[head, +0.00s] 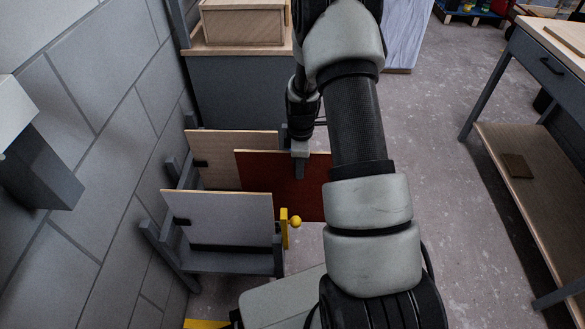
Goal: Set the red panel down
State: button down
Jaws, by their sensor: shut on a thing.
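The red panel (268,184) is a flat dark red board with a pale top edge. It stands upright in the middle of the head view, between a tan panel behind and a white panel in front. My gripper (300,172) is shut on its top edge, with one finger showing on the near face. My arm hides the panel's right part, and the white panel hides its lower left. I cannot tell whether its bottom edge touches anything. A grey rack (232,262) holds the white panel (228,219) and the tan panel (222,145).
A yellow knob (295,222) sticks out at the rack's right side. A block wall (95,130) is close on the left. A grey cabinet (240,92) with a wooden box (243,24) stands behind. A workbench (520,170) is at right. Floor (440,130) between is clear.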

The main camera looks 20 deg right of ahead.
jog(key=s+d, duration=0.3)
jog(key=d, duration=0.5)
jog(key=s+d, duration=0.3)
jog(key=d, duration=0.5)
jog(key=shift+s+d, duration=0.4)
dwell(0.6)
jog(key=shift+r, duration=0.1)
